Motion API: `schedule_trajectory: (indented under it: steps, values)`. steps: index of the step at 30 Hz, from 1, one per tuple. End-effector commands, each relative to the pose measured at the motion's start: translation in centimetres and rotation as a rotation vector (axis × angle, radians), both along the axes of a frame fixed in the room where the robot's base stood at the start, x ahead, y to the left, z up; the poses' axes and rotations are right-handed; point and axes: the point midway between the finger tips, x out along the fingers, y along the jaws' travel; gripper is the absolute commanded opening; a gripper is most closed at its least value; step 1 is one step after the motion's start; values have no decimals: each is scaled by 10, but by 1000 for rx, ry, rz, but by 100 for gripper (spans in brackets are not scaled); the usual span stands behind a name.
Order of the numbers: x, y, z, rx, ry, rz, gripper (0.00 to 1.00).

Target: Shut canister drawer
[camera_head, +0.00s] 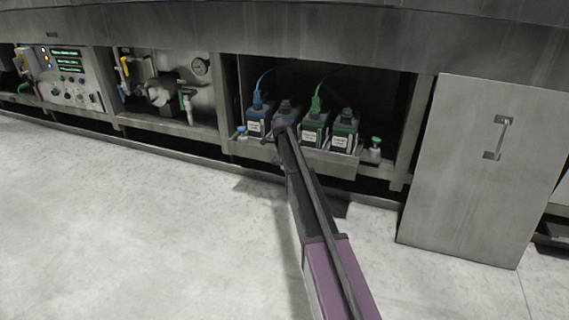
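The canister drawer (335,163) is a low grey metal tray in the open bay under the washer. Its front edge juts out a little past the bay's frame, and it casts a shadow on the floor. Several canisters stand upright on it: blue ones at left, one of them a blue canister (257,118), and green ones at right, one of them a green canister (344,134). My arm reaches in from the bottom. My gripper (282,129) is at the drawer's front, before the second canister. Its fingers are too small and dark to read, and I cannot tell if it touches.
A grey panel with a handle (497,139) stands right of the bay. A green-topped fitting (375,148) and a blue-topped fitting (241,132) flank the canisters. The pale floor in front is clear.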

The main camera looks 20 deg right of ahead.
Motion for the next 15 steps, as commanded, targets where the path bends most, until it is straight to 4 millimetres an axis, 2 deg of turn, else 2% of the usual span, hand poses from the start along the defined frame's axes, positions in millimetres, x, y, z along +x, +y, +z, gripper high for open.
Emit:
schedule_trajectory:
  steps: [8, 15]
  values:
    - [-5, 3, 0, 0, 0, 0, 57]
    - [-22, 15, 0, 0, 0, 1, 57]
